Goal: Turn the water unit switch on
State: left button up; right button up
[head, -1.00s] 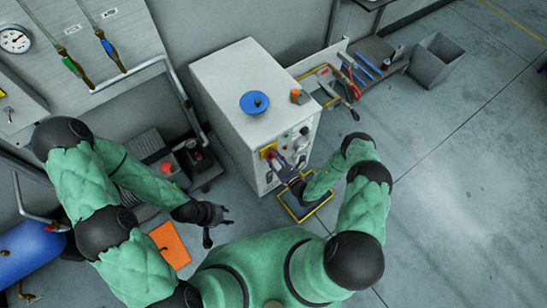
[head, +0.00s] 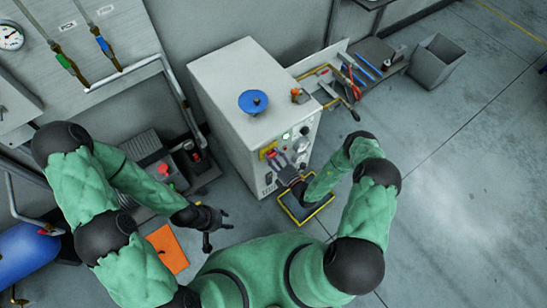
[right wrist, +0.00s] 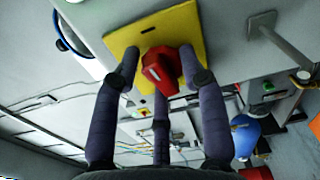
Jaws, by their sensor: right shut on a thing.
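The white cabinet (head: 230,95), which I take for the water unit, has a red rotary switch (right wrist: 160,70) on a yellow plate (right wrist: 118,42) on its front panel. The plate also shows in the head view (head: 266,151). My right gripper (head: 277,160) is at the panel, its fingers around the red switch and shut on it. In the right wrist view the knob stands tilted between the fingertips. The fingers partly hide the switch in the head view. My left gripper (head: 222,219) is open and empty above the floor, left of the cabinet.
A green lamp (head: 286,136) and other knobs sit on the panel beside the switch. A yellow-rimmed tray (head: 306,211) is on the floor below. An orange plate (head: 167,249) lies at left.

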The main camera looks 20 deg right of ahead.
jog(key=shift+w+d+m, duration=0.25)
jog(key=shift+d+m, duration=0.15)
jog(key=shift+m, duration=0.7)
jog(key=o, duration=1.1)
jog(key=shift+f, duration=0.1)
jog(key=shift+a, duration=0.1)
jog(key=shift+s+a, duration=0.1)
jog(key=shift+s, duration=0.1)
jog(key=v, duration=1.2)
jog(key=shift+w, duration=0.1)
